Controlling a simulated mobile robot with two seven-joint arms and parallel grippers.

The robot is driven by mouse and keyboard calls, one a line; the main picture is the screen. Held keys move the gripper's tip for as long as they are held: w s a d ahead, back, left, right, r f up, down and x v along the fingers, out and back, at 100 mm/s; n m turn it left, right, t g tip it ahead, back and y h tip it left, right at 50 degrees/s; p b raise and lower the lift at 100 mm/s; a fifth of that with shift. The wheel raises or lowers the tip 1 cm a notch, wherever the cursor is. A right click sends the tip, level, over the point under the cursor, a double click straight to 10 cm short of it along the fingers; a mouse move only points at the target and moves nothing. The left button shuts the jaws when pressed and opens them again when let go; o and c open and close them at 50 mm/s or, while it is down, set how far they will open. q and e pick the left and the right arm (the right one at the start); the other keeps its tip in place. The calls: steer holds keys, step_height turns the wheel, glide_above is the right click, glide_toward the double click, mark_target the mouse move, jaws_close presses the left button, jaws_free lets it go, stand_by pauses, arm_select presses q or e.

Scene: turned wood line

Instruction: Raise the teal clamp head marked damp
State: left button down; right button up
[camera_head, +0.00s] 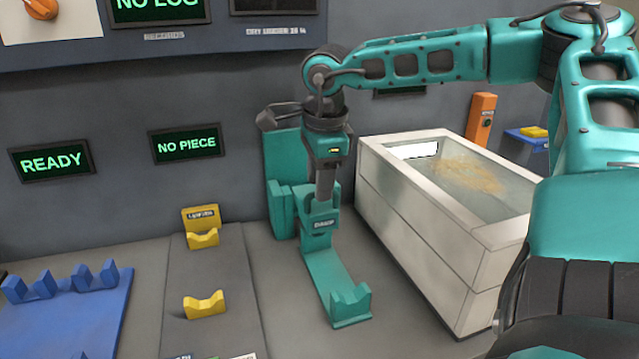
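The teal clamp head (318,224), with a dark label that seems to read "Damp", sits low on a teal clamp stand (283,160). The stand's foot (333,278) runs toward me and ends in a V-shaped teal rest, which looks empty. My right gripper (324,194) points down directly over the clamp head, its grey lower end meeting the head's top or just in front of it. I cannot tell whether its fingers are closed on the head. The wrist hides part of the stand. My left gripper is not in view.
A white glass-topped box (428,222) with sawdust-like bits stands close right of the clamp. Yellow V rests (204,305) stand on a grey strip to the left, with a blue rack (75,310) beyond. Wall screens read "READY" (51,160) and "NO PIECE" (187,144).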

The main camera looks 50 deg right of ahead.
steer(key=shift+w+f, duration=0.1)
steer(key=shift+f, duration=0.45)
jaws_close()
steer(key=shift+d, duration=0.1)
